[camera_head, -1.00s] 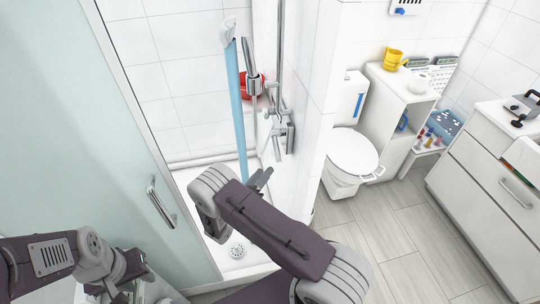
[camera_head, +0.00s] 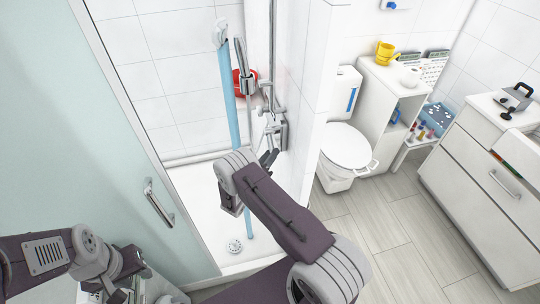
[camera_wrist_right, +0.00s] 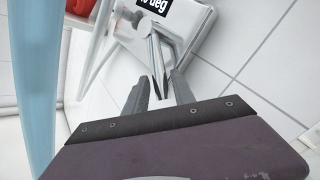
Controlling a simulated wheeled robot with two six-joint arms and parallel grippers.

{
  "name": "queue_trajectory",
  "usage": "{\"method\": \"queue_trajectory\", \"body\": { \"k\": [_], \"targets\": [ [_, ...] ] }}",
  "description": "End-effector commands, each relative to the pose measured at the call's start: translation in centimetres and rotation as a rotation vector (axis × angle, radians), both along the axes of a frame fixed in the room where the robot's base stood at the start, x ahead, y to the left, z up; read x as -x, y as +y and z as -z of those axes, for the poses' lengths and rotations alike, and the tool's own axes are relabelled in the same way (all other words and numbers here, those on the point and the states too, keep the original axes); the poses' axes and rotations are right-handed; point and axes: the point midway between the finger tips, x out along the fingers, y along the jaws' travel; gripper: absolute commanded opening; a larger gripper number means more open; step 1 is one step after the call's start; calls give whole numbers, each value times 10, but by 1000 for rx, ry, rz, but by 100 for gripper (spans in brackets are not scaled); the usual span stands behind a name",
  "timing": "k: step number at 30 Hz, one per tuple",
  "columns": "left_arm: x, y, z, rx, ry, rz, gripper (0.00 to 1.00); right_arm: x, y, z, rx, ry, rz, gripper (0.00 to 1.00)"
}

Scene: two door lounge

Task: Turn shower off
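The shower is running: a blue column of water (camera_head: 229,90) falls from the shower head (camera_head: 221,36) into the stall. The mixer (camera_head: 281,130) is on the stall's right wall. In the right wrist view its lever (camera_wrist_right: 158,62) points down toward my gripper from a body with a "deg" label (camera_wrist_right: 165,8). My right gripper (camera_head: 269,157) is just below the mixer. In the right wrist view the right gripper (camera_wrist_right: 160,85) has its fingers apart, with the lever's end at or between their tips; contact cannot be told. My left gripper (camera_head: 128,286) is low at left, its fingers unclear.
A glass door (camera_head: 120,130) with a metal handle (camera_head: 159,202) stands at the left of the stall. The drain (camera_head: 234,246) is in the white floor tray. The wall edge, toilet (camera_head: 347,148) and drawer cabinet (camera_head: 490,180) are to the right. Tiled floor between them is clear.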

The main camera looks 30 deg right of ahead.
Motion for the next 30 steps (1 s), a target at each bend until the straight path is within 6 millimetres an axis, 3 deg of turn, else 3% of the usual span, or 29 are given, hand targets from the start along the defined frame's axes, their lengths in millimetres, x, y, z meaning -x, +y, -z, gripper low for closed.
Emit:
{"method": "queue_trajectory", "body": {
  "k": [1,3,30],
  "targets": [
    [0,0,0,0,0,0,36,0,0,0,0,0,0,14],
    [0,0,0,0,0,0,36,0,0,0,0,0,0,0],
    [0,0,0,0,0,0,36,0,0,0,-1,0,1,0]
  ]
}}
